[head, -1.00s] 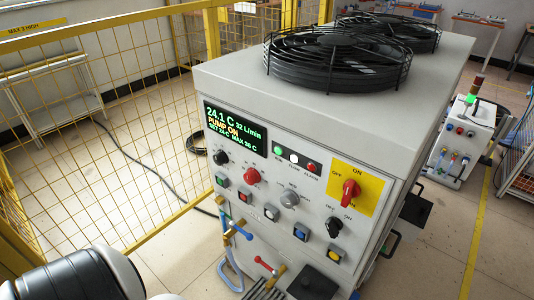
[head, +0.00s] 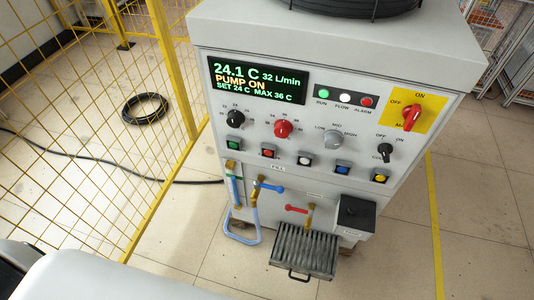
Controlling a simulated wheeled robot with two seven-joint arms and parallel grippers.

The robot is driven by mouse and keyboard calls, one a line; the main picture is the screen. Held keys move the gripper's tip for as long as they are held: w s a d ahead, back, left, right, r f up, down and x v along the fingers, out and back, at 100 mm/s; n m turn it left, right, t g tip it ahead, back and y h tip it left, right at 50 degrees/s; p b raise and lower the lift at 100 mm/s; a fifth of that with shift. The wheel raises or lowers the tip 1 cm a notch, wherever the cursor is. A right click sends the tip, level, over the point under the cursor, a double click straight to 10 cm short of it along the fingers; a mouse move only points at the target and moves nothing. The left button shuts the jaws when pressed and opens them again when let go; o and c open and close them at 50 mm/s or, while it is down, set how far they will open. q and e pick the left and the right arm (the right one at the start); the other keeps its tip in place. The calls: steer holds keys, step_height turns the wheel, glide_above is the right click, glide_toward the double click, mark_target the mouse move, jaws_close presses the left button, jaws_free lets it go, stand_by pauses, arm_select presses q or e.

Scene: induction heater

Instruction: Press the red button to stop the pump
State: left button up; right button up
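The pump unit is a light grey cabinet (head: 335,122) with a control panel facing me. The red button (head: 269,150) sits in the lower button row, between a green button (head: 235,146) and a white button (head: 304,160). A blue button (head: 342,169) and a yellow button (head: 380,177) continue the row to the right. The display (head: 257,80) reads 24.1 C, 32 L/min, PUMP ON, SET 24 C, MAX 36 C. The green RUN lamp (head: 323,93) looks lit. Neither gripper shows; only pale and dark parts of my own arm appear at the lower left.
A red knob (head: 283,128) sits just above the red button, and a red main switch (head: 411,117) is on a yellow plate. Blue and red valve handles and a grated tray (head: 303,254) project below. Yellow mesh fencing (head: 95,110) stands left. Floor in front is clear.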

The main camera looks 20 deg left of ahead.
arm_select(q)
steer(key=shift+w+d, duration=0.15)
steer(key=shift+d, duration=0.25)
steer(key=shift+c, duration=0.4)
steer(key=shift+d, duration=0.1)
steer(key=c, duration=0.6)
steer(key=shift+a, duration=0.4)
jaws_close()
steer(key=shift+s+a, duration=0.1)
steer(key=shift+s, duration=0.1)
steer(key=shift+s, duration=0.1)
